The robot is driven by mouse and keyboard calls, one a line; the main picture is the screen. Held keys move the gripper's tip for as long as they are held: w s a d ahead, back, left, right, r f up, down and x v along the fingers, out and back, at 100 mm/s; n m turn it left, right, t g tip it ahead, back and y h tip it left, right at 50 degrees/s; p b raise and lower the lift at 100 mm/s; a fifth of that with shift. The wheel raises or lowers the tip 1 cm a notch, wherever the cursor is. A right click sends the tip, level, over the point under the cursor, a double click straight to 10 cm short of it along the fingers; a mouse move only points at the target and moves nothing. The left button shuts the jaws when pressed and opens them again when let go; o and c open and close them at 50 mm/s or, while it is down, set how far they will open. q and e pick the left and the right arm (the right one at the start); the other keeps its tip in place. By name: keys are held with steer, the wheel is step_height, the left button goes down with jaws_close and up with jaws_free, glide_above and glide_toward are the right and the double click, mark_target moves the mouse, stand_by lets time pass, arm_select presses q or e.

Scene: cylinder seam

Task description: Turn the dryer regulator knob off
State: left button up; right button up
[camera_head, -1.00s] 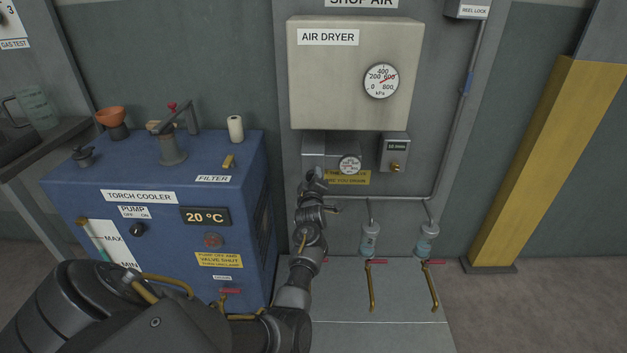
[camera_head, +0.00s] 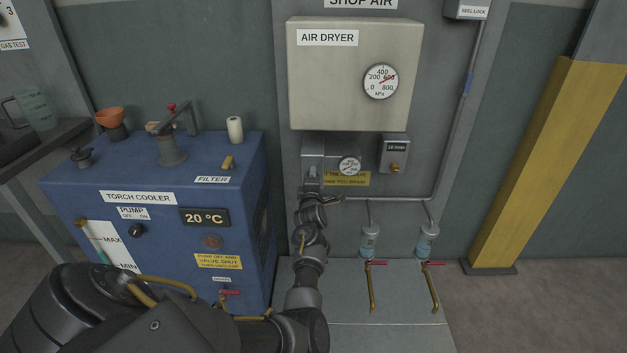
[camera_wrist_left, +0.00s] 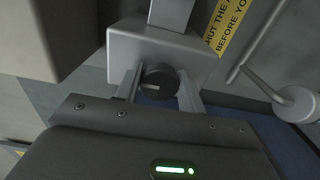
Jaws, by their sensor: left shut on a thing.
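The regulator knob (camera_wrist_left: 158,82) is a round black knob with a pale mark, under a grey regulator block in the left wrist view. My left gripper (camera_wrist_left: 158,88) has one finger on each side of the knob and is shut on it. In the head view my left gripper (camera_head: 311,180) is at the regulator block (camera_head: 318,150), below the air dryer box (camera_head: 325,85). The knob is hidden there by my gripper and arm. A small gauge (camera_head: 349,166) is on the right of the block. My right gripper is not in view.
The large gauge (camera_head: 380,80) on the dryer box reads high. A yellow label (camera_head: 350,180) and a small box with a brass fitting (camera_head: 393,152) are right of the regulator. Two red-handled drain valves (camera_head: 375,262) hang lower right. A blue torch cooler (camera_head: 150,240) stands left.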

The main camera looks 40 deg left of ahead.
arm_select(q)
steer(key=shift+d, duration=0.15)
steer(key=o, duration=1)
steer(key=shift+w, duration=0.1)
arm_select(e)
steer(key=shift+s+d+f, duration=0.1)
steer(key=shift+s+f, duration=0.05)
